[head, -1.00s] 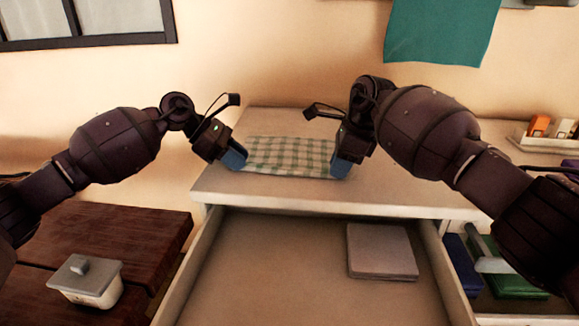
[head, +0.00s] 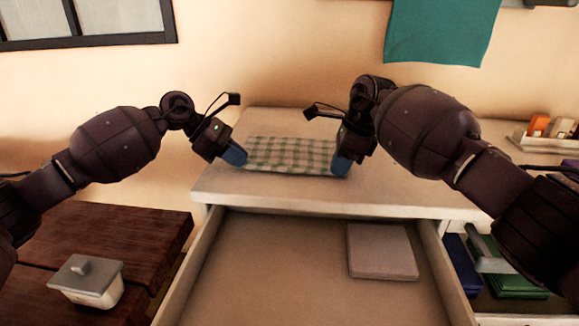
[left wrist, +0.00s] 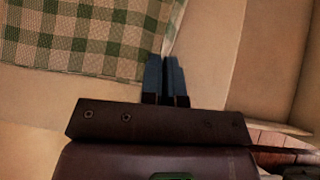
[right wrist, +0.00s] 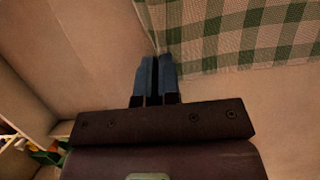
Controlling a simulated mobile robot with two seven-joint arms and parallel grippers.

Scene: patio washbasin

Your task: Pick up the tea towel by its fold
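The green-and-white checked tea towel (head: 290,153) lies folded near the front of the white counter top. My left gripper (head: 236,156) is at its near left corner. In the left wrist view its blue fingers (left wrist: 166,75) are close together, with the towel's edge (left wrist: 172,40) running in between them. My right gripper (head: 342,166) is at the near right corner. In the right wrist view its fingers (right wrist: 156,75) are close together, with the towel's edge (right wrist: 150,35) running down to their tips. Both look shut on the towel; the pinched cloth itself is mostly hidden.
An open drawer (head: 290,265) with a flat pale square item (head: 381,251) is below the counter. A lidded pot (head: 88,280) stands on a dark wooden surface at left. A teal cloth (head: 443,30) hangs on the wall. A tray (head: 545,142) with small items is at right.

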